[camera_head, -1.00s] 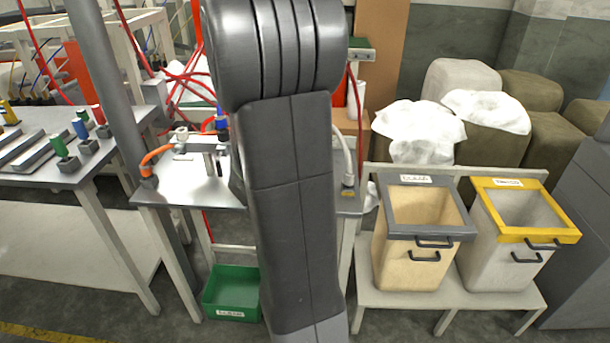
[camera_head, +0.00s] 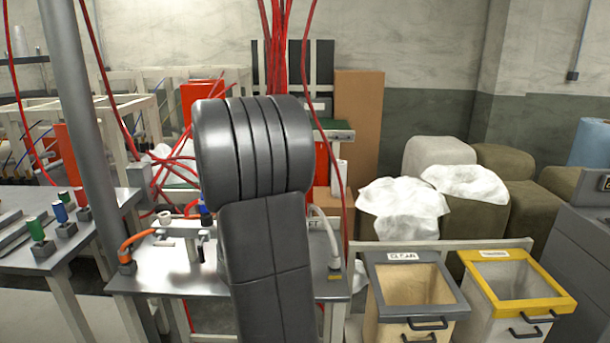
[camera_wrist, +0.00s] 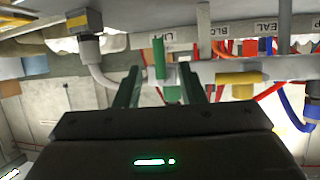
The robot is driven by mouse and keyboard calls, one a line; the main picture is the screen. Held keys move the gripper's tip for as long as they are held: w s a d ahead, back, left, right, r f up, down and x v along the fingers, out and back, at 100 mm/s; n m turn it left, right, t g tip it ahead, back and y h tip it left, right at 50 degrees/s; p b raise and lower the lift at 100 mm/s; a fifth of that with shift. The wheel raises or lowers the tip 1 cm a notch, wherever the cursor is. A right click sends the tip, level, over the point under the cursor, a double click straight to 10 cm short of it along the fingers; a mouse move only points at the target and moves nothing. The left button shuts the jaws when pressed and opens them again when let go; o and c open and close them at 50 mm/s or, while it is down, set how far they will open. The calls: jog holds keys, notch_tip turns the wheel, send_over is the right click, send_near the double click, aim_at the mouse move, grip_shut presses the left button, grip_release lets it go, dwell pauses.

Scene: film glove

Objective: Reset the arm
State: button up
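My arm stands in the middle of the head view as a dark grey column in front of a small metal table (camera_head: 150,281). The arm hides my gripper there. In the wrist view my gripper (camera_wrist: 162,82) shows two dark green fingers held apart, so it is open. A bright green upright piece (camera_wrist: 159,57) shows between and beyond the fingers. I cannot tell how far it is from them, but nothing looks gripped.
The metal table carries fittings with an orange hose (camera_head: 140,238). A bench with coloured pegs (camera_head: 37,230) stands left beside a grey post (camera_head: 80,110). A grey-rimmed bin (camera_head: 415,290) and a yellow-rimmed bin (camera_head: 515,285) stand right. Red cables (camera_head: 277,50) hang behind.

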jog(key=x, duration=0.8)
jog(key=shift+w+d+f+b, duration=0.1)
jog(key=shift+w+f+b, duration=0.05)
jog(key=shift+w+b, duration=0.25)
jog(key=shift+s, duration=0.1)
jog(key=p+v, duration=0.2)
jog(key=v, duration=1.2)
jog(key=b+x, duration=0.2)
jog(key=x, duration=1.2)
jog(key=shift+d+n+h+p, duration=0.3)
jog(key=shift+n+h+p, duration=0.1)
jog(key=shift+n+p, duration=0.15)
jog(key=shift+d+n+t+h, duration=0.3)
jog(key=shift+n+h, duration=0.1)
jog(key=shift+n, duration=0.25)
